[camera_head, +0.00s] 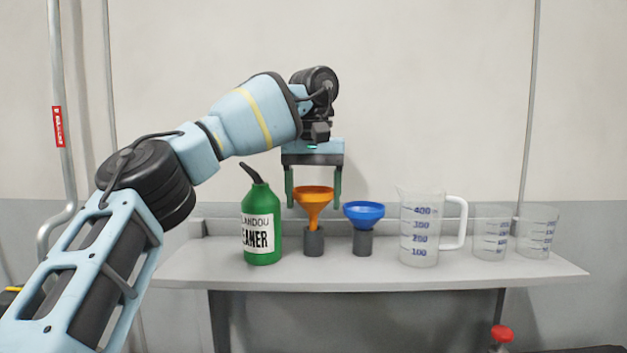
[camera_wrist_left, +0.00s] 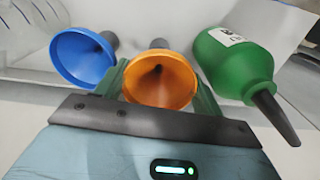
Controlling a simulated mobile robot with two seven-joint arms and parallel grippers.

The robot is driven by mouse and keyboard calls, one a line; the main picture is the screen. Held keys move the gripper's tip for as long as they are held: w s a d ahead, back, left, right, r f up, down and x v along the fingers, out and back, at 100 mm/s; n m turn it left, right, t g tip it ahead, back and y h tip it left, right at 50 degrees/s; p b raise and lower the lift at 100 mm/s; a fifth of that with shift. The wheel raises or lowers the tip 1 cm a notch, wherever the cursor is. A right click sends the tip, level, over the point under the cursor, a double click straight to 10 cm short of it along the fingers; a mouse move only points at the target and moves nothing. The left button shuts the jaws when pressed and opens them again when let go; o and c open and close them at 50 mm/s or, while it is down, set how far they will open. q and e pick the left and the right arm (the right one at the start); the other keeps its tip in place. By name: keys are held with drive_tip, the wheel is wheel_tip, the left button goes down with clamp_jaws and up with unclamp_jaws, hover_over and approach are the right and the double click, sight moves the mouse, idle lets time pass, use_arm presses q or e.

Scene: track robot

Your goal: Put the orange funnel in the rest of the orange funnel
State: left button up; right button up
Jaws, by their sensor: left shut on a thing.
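The orange funnel (camera_head: 313,195) is upright between the green fingers of my left gripper (camera_head: 313,198), which is shut on it. Its stem points down to the top of a grey cylindrical rest (camera_head: 314,243) on the shelf. The bowl is higher above this rest than the blue funnel's bowl is above its own. I cannot tell whether the stem tip is inside the rest or just above it. In the left wrist view the orange funnel (camera_wrist_left: 161,79) is between the fingers (camera_wrist_left: 160,85), with part of the rest (camera_wrist_left: 158,44) behind it. My right gripper is not in view.
The blue funnel (camera_head: 364,211) sits in a grey rest (camera_head: 363,243) close on the right. A green cleaner bottle (camera_head: 262,225) stands close on the left. A measuring jug (camera_head: 418,230) and two clear beakers (camera_head: 490,233) stand farther right on the shelf (camera_head: 330,273).

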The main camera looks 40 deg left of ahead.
sight(313, 215)
use_arm(q)
drive_tip(key=shift+f, duration=1.15)
drive_tip(key=shift+f, duration=0.35)
drive_tip(key=o, duration=1.1)
drive_tip(key=shift+s, duration=0.1)
drive_tip(key=shift+r, duration=4)
